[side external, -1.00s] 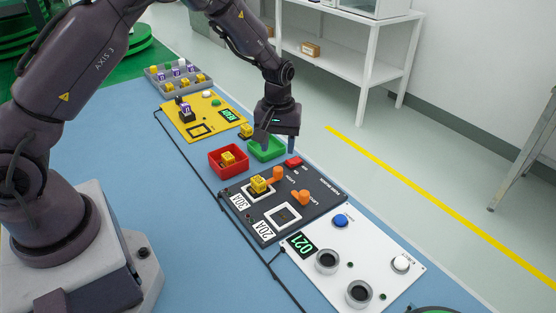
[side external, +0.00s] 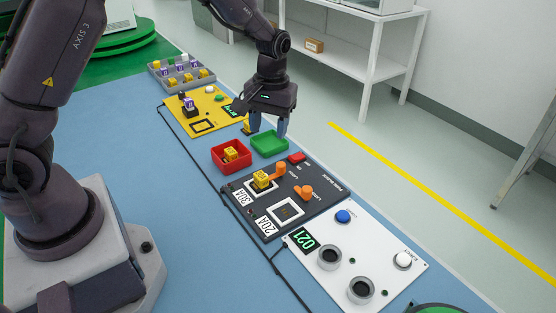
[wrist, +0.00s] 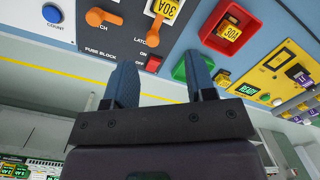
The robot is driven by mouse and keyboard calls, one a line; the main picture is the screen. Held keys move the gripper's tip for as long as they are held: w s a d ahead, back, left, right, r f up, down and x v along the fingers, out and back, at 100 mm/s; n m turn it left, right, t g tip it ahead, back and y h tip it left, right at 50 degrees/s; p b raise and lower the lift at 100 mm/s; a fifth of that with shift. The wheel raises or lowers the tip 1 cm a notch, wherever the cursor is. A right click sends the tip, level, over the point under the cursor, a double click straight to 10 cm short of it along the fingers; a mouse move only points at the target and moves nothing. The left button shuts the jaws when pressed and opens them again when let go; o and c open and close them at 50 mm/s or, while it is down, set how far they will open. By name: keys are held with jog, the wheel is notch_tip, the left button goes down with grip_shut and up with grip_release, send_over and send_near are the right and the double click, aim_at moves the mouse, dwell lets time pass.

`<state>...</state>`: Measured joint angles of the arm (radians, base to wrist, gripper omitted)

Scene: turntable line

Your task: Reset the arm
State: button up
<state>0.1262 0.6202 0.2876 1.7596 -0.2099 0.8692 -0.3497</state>
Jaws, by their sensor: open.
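My gripper (side external: 266,130) is open and empty, pointing down above the area around the green tray (side external: 269,146). In the wrist view its two fingers (wrist: 162,62) stand apart with nothing between them. The green tray looks empty in the side view. The arm's upper links lean in from the upper left.
A red tray (side external: 231,160) holds a yellow fuse. The black fuse panel (side external: 246,217) has orange levers, a red button (side external: 297,157) and a yellow fuse (side external: 262,179) in one socket. A white panel (side external: 370,238), yellow panel (side external: 219,115) and grey parts tray (side external: 163,79) line the table.

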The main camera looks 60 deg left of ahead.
jog(key=s+d+r+m+t, duration=0.2)
jog(key=s+r+m+t, duration=0.1)
jog(key=s+r, duration=0.6)
jog(key=s+d+r+m+t, duration=0.2)
jog(key=s+r+m+t, duration=0.1)
jog(key=s+r, duration=0.7)
jog(key=shift+s+r+m, duration=0.2)
jog(key=shift+s+m, duration=0.3)
jog(key=shift+s, duration=0.6)
